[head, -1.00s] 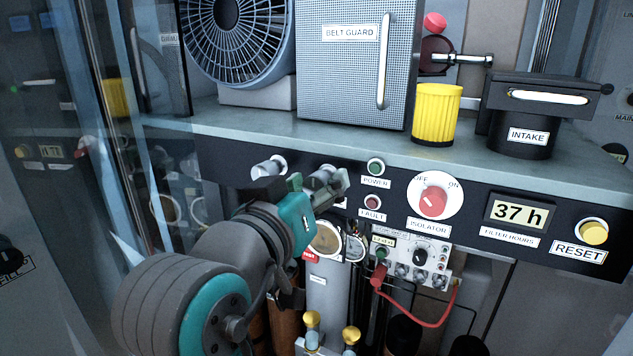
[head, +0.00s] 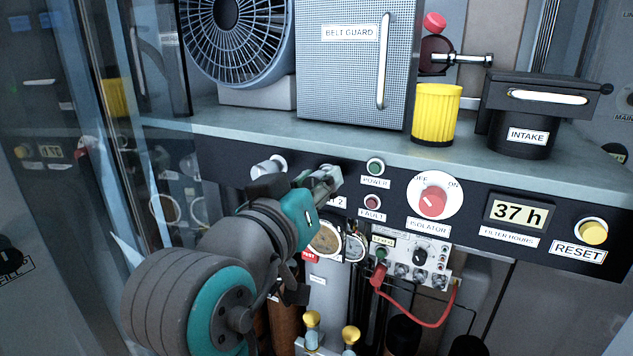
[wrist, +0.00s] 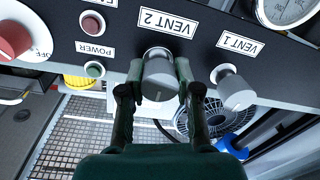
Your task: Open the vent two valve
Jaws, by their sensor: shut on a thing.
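The vent two valve is a silver cylindrical knob (wrist: 160,76) below the "VENT 2" label (wrist: 167,22) in the wrist view, which shows the panel upside down. My gripper (wrist: 158,88) is shut on this knob, one finger on each side of it. In the head view my gripper (head: 322,183) reaches up to the dark panel and mostly hides the knob and its label. The similar vent one knob (wrist: 235,90) stands beside it in the wrist view, apart from my fingers.
The vent one knob (head: 268,168) is close to the left of my gripper in the head view. The power button (head: 375,167), fault button (head: 372,201) and red isolator dial (head: 432,202) are to the right. Gauges (head: 326,238) and a red cable (head: 410,318) sit below.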

